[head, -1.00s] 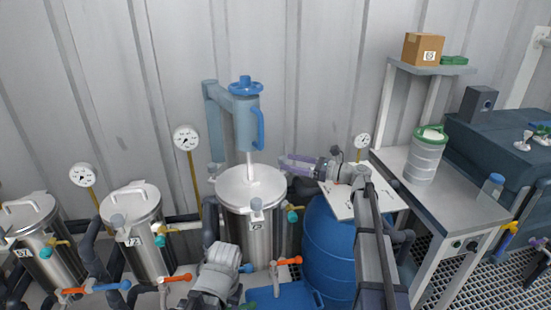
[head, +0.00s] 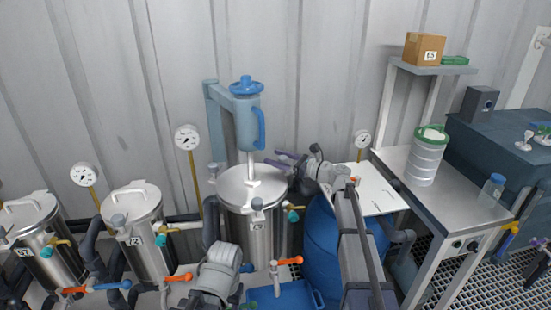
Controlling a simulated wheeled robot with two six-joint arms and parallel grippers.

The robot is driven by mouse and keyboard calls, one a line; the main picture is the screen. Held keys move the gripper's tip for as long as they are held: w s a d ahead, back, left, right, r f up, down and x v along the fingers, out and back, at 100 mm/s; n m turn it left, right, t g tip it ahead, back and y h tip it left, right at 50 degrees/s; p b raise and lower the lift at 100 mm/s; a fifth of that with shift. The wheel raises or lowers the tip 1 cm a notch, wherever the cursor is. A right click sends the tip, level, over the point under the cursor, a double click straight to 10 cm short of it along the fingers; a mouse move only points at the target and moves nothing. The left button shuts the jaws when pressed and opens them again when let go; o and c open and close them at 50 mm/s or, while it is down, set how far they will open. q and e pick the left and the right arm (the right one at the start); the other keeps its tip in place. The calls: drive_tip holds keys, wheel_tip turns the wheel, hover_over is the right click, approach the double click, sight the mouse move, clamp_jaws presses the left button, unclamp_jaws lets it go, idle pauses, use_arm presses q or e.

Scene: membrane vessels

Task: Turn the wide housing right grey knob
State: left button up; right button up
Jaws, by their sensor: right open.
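The wide steel housing (head: 237,225) stands upright in the middle of the head view, with a round lid (head: 245,186). A grey knob (head: 257,204) sits at its front rim and another grey knob (head: 213,168) at its left rim. The right grey knob is not clearly visible; my right gripper and wrist cover the right side of the rim.
A blue-topped column (head: 246,120) rises behind the lid. A blue barrel (head: 325,262) and a white board (head: 372,190) are right of the housing, under my right arm. Two narrower vessels (head: 135,208) (head: 28,215) stand left. A gauge (head: 187,138) stands behind. A bench (head: 455,195) is at right.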

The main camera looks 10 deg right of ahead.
drive_tip(key=shift+w+a, duration=0.2)
drive_tip(key=shift+a, duration=0.1)
drive_tip(key=shift+c, duration=0.4)
clamp_jaws()
